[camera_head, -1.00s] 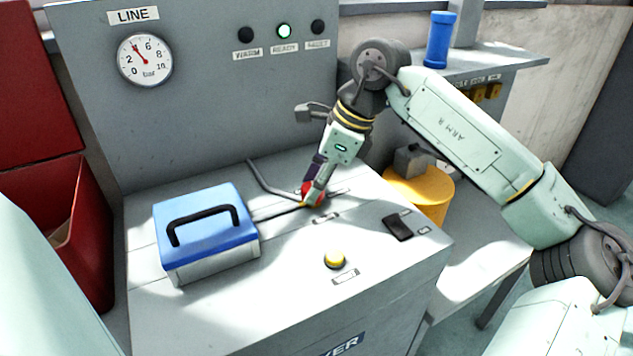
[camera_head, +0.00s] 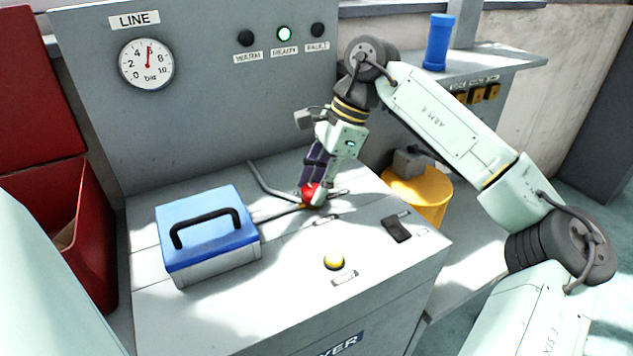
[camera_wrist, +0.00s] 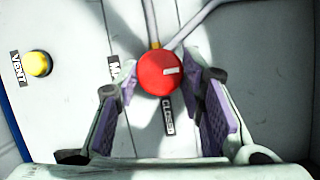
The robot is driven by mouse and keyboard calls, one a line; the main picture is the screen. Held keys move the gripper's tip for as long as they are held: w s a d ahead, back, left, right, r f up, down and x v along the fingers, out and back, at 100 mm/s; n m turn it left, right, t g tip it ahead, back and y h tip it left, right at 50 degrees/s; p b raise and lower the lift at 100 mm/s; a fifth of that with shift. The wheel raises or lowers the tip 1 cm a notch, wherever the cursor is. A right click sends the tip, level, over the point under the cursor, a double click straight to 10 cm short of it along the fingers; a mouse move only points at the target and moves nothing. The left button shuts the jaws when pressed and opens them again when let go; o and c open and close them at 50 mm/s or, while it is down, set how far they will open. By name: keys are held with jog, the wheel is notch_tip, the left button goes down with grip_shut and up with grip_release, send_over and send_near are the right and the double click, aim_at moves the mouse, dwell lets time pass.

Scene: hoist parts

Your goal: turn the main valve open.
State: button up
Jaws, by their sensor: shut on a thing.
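The main valve is a round red knob (camera_wrist: 155,78) with a white mark on its right side. It also shows in the head view (camera_head: 309,194) on the grey cabinet top. My gripper (camera_head: 314,190) points down at the knob, its fingers on either side of it and shut on it. In the wrist view my gripper's purple-padded fingers (camera_wrist: 162,88) flank the knob. A CLOSED label (camera_wrist: 167,115) lies just below the knob, and a partly hidden label starting with M (camera_wrist: 113,69) lies to its left. The pressure gauge (camera_head: 147,64) has its needle nearly straight up, around 5.
A blue-lidded box (camera_head: 208,235) with a black handle stands left of the knob. A yellow button (camera_head: 334,261) and a black switch (camera_head: 397,229) sit in front. Pipes (camera_head: 270,182) run from the valve.

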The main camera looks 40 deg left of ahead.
jog(key=o, duration=1.1)
jog(key=shift+o, duration=0.2)
jog(key=v, duration=1.2)
jog(key=shift+s+a, duration=0.1)
